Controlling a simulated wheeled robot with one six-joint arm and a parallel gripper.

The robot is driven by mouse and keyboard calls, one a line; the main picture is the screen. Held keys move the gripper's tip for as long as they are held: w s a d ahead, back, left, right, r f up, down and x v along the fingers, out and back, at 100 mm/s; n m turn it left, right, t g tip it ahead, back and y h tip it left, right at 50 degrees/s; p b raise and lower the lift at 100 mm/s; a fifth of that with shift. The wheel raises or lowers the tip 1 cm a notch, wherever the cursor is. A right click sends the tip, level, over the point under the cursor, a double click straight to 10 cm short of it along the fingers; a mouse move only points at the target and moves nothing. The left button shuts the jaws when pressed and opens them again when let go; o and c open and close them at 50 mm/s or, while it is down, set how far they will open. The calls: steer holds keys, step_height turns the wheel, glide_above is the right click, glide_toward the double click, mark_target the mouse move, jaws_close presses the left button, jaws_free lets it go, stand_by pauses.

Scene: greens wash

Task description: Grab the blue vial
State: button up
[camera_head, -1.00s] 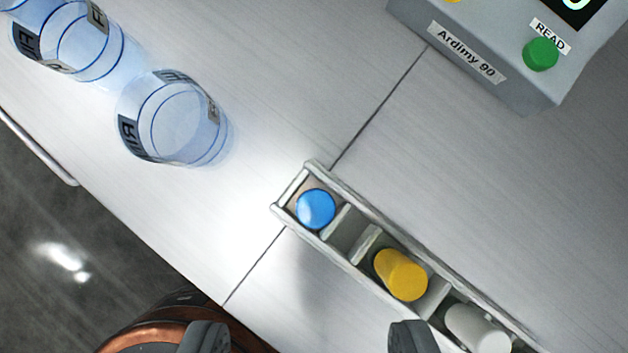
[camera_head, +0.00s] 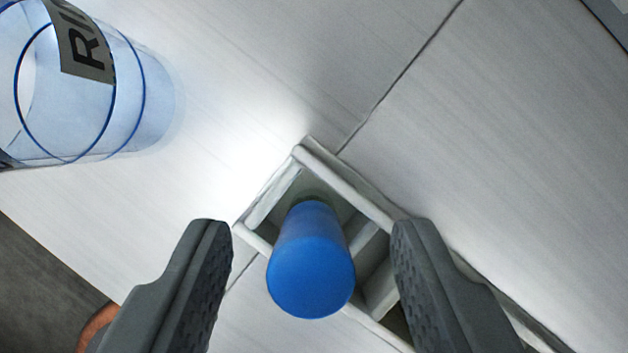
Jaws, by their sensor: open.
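The blue vial (camera_head: 311,262) stands in the end compartment of a pale narrow rack (camera_head: 345,180), its blue top facing me. My gripper (camera_head: 312,265) is open, with one dark finger to the left of the vial and the other to the right. There is a gap between the vial and each finger, and I see no contact. The lower part of the vial is hidden in the compartment.
A clear beaker (camera_head: 85,85) with blue rings and a dark label stands at upper left. The rack runs on to the lower right, partly behind my right finger. The light tabletop (camera_head: 500,140) is clear at upper right. The table's edge lies at lower left.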

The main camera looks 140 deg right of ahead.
jaws_close()
